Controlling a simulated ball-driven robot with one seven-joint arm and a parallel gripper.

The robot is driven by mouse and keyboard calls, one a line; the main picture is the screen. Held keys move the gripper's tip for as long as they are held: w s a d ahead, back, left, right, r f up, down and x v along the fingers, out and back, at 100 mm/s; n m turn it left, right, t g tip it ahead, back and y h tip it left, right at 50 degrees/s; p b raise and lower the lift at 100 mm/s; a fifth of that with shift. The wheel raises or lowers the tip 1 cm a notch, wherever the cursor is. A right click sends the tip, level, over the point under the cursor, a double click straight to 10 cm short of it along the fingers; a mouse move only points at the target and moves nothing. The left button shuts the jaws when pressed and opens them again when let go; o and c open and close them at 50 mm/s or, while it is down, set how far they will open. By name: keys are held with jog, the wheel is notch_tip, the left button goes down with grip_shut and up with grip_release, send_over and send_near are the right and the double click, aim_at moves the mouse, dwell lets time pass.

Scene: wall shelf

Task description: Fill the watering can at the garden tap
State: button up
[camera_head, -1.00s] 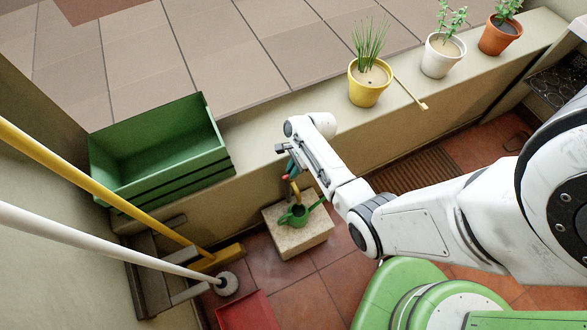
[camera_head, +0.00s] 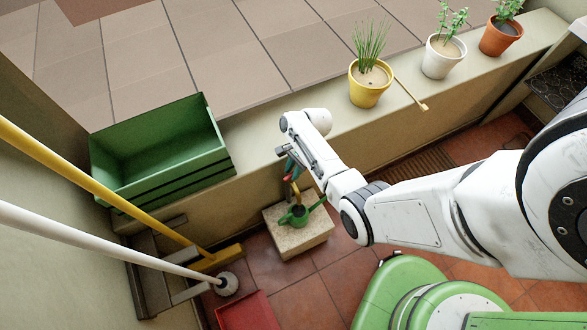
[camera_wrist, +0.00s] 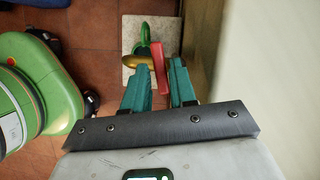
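The green watering can (camera_head: 297,215) stands upright on a pale stone block (camera_head: 292,240) and also shows in the wrist view (camera_wrist: 146,45). Just above it is the brass garden tap (camera_wrist: 137,61), with its red lever (camera_wrist: 160,68) pointing towards my wrist camera. My gripper (camera_wrist: 159,72) is at the tap, its two teal fingers on either side of the lever. Whether both fingers press on the lever is unclear. In the head view my gripper (camera_head: 289,165) is partly hidden by my wrist. I cannot make out any water.
A green crate (camera_head: 160,165) and potted plants, including a yellow pot (camera_head: 370,85), stand on the wall ledge. A yellow pole (camera_head: 100,185) and a white pole (camera_head: 100,241) lean at left. A red box (camera_head: 247,312) sits on the tiled floor in front.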

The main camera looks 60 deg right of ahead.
jog(key=shift+o, duration=1.2)
jog(key=shift+r, duration=0.15)
jog(key=p+v, duration=0.1)
jog(key=v, duration=0.9)
jog(key=shift+d+r+p, duration=0.15)
jog(key=shift+r+p, duration=0.15)
